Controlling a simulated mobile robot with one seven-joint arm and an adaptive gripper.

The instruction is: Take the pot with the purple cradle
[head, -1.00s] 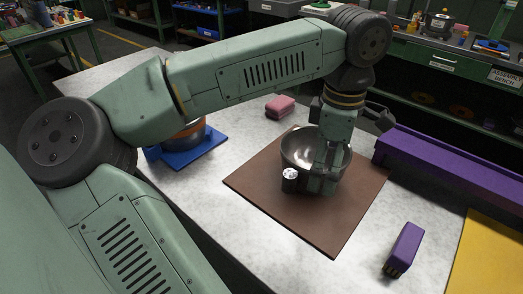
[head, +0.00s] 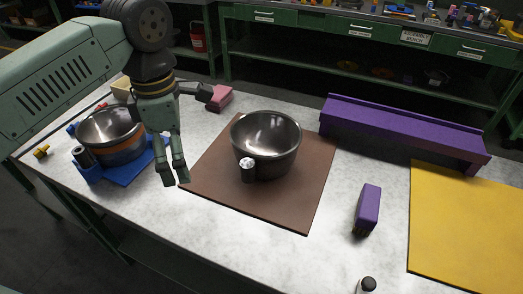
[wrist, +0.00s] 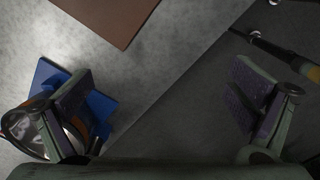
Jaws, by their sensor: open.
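A smaller purple block (head: 368,208) stands on the table to the right of the board. My gripper (head: 175,178) is open and empty, pointing down left of the board, apart from the pot. In the wrist view, nothing lies between its spread fingers (wrist: 160,100). The pot's base is partly hidden.
Another pot (head: 112,135) with an orange band sits in a blue cradle (head: 128,172) close left of my gripper. A pink block (head: 220,98) lies behind the board. A yellow mat (head: 470,225) lies at right.

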